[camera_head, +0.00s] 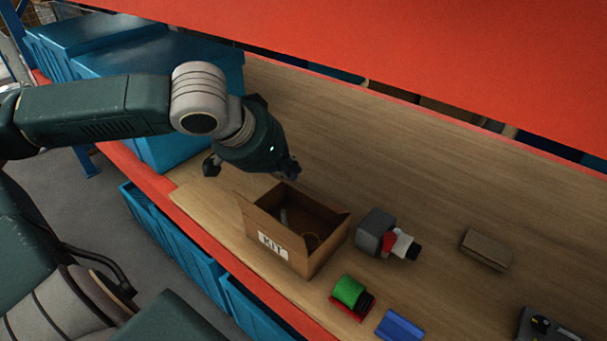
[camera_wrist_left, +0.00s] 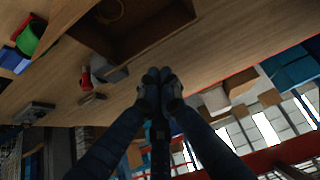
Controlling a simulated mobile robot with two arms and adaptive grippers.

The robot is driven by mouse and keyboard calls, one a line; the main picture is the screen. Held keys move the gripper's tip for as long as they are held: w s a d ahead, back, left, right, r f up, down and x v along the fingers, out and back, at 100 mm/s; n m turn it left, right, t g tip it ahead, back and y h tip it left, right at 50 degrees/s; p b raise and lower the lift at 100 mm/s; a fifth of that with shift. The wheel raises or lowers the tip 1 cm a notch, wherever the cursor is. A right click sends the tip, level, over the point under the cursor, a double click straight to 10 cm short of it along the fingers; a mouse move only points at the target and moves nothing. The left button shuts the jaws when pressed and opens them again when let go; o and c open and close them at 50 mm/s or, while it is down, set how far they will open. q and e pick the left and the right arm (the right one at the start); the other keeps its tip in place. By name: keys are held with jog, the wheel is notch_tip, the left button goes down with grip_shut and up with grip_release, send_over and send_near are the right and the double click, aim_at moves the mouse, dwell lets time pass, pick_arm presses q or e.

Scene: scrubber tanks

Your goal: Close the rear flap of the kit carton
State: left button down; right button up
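The kit carton (camera_head: 277,245) is a brown cardboard box with a white KIT label on its near wall, standing on the wooden shelf. Its top is open, and a ring-like item and a pale item show inside. I cannot clearly tell the rear flap from the carton's far edge. The carton (camera_wrist_left: 150,38) also shows upside down at the top of the left wrist view. My left gripper (camera_head: 290,172) is just beyond the carton's far side, above the shelf. In the left wrist view its fingertips (camera_wrist_left: 159,76) are together with nothing between them. My right gripper is not in view.
Right of the carton are a grey item (camera_head: 373,230) with red and white parts, a green roll (camera_head: 349,291), a blue block (camera_head: 400,326) and a small brown box (camera_head: 486,249). A red beam (camera_head: 430,50) runs overhead. Blue bins (camera_head: 150,75) stand at left. Wood behind the carton is clear.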

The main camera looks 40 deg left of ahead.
aim_at(302, 191)
pick_arm(q)
jog(key=shift+x, duration=3.15)
jog(key=shift+s+f, duration=0.15)
